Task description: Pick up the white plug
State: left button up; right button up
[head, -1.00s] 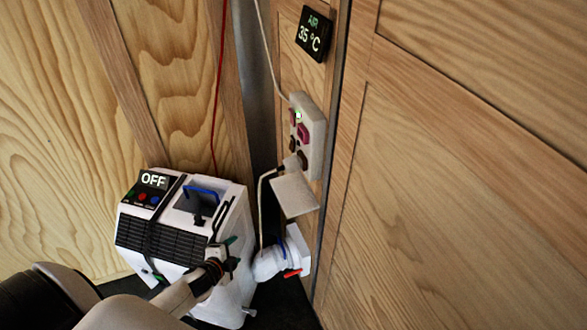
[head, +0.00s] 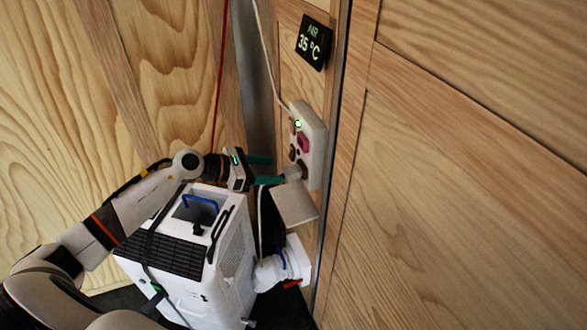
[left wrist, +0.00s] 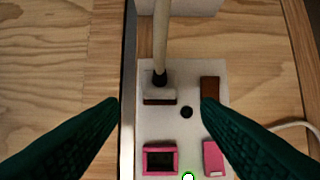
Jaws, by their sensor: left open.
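The white plug (head: 292,173) sits at the lower end of the white socket panel (head: 314,150) on the wood wall. In the left wrist view the plug (left wrist: 160,95) shows as a pale block with a black collar and a thick pale cord running up. My left gripper (head: 268,170) is open, its green fingers pointing at the plug from the left. In the left wrist view the fingers (left wrist: 159,102) lie to either side of the plug, apart from it in the picture. Their exact distance from the plug is unclear. My right gripper is not in view.
A white box-shaped unit (head: 235,260) with a blue handle stands below my left arm. A pale flap (head: 296,203) and a white fitting (head: 270,272) with red and blue levers are below the plug. A display (head: 313,42) reading 35 °C hangs above the panel.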

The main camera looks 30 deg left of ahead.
aim_at(288, 171)
pick_arm(q)
jog(key=p+x, duration=0.2)
jog(key=x, duration=0.4)
jog(key=shift+f, duration=0.1)
jog(key=shift+s+a, duration=0.1)
jog(key=shift+c, duration=0.9)
jog(key=c, duration=1)
jog(key=shift+s+a+r, duration=0.1)
jog(key=shift+a+r, duration=0.05)
jog(key=shift+r, duration=0.05)
jog(key=b+v, duration=0.2)
jog(key=v, duration=0.5)
jog(key=r+b+v, duration=0.1)
jog(key=v, duration=0.6)
jog(key=shift+r+b, duration=0.25)
jog(key=shift+b, duration=0.1)
jog(key=shift+c, duration=0.4)
jog(key=shift+s+a+r, duration=0.2)
jog(key=shift+s+r, duration=0.1)
jog(key=shift+r, duration=0.05)
